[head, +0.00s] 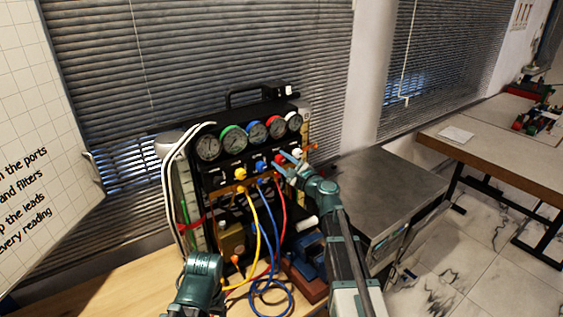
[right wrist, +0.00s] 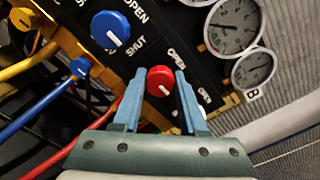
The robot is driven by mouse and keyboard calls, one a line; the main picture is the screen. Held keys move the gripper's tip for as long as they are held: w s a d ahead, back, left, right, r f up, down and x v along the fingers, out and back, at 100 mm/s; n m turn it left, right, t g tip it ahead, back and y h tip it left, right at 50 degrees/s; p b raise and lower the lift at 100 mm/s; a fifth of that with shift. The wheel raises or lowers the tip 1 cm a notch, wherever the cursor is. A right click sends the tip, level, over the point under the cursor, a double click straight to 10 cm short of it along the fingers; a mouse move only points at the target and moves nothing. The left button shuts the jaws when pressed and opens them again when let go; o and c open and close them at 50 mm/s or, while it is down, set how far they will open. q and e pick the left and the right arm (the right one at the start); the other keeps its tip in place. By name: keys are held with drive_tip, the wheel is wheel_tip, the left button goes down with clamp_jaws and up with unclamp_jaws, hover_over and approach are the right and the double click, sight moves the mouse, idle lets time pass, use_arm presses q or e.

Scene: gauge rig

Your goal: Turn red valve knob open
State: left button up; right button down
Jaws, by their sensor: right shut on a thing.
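The red valve knob (right wrist: 160,80) sits on the black panel of the gauge rig (head: 203,178) and shows between my right fingers in the right wrist view. My right gripper (right wrist: 153,88) is shut on it, with one blue finger on each side. A white mark on the knob points toward its lower right in that view. An OPEN label is beside the knob; a second label is partly hidden by a finger. In the head view my right gripper (head: 284,160) reaches the panel below the gauges. My left gripper is not in view; only part of that arm shows.
A blue knob (right wrist: 110,31) with OPEN and SHUT labels is beside the red one. Several gauges (head: 231,138) line the rig's top. Yellow, blue and red hoses (head: 252,232) hang in front. A metal cabinet (head: 372,190) stands at right.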

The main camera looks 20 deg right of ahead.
drive_tip(key=n, duration=1.4)
drive_tip(key=shift+n, duration=1.9)
drive_tip(key=shift+c, duration=2.2)
unclamp_jaws()
